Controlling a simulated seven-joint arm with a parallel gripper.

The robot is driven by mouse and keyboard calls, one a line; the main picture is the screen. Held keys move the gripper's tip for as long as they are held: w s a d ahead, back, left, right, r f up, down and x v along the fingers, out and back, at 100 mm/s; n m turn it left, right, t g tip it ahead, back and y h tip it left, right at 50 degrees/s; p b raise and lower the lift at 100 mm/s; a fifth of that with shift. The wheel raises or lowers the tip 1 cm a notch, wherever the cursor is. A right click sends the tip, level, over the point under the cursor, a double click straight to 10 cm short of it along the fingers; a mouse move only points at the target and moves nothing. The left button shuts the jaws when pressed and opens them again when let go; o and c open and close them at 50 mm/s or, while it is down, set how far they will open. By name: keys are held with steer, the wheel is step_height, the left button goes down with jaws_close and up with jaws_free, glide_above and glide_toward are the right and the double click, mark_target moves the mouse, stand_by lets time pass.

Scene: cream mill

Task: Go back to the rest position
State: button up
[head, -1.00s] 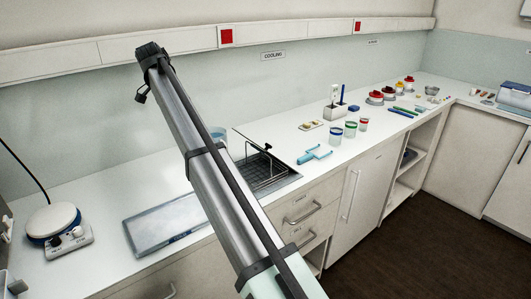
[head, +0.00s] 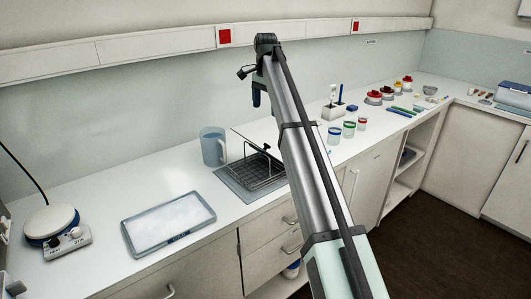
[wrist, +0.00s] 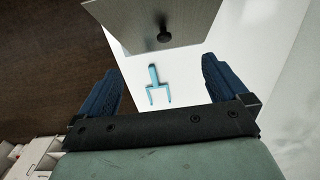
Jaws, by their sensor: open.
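My gripper (head: 256,94) shows in the head view at the far end of my raised arm, above the counter and in front of the back wall. In the wrist view its two dark blue fingers (wrist: 160,66) stand wide apart with nothing between them. Beyond the fingers, a light blue forked tool (wrist: 156,86) lies on the white counter, clear of the fingers. A metal plate with a black knob (wrist: 164,28) shows past it at the top.
A wire rack (head: 256,172) sits in the metal basin, with a blue-grey jug (head: 213,147) beside it. A shallow tray (head: 170,224) and a hotplate (head: 56,226) stand to the left. Small cups (head: 348,129) and red-topped jars (head: 374,97) stand to the right.

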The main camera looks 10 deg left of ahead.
step_height(320, 180, down, 10)
steer(key=shift+r, duration=0.25)
steer(key=shift+r, duration=0.15)
stand_by(0.7)
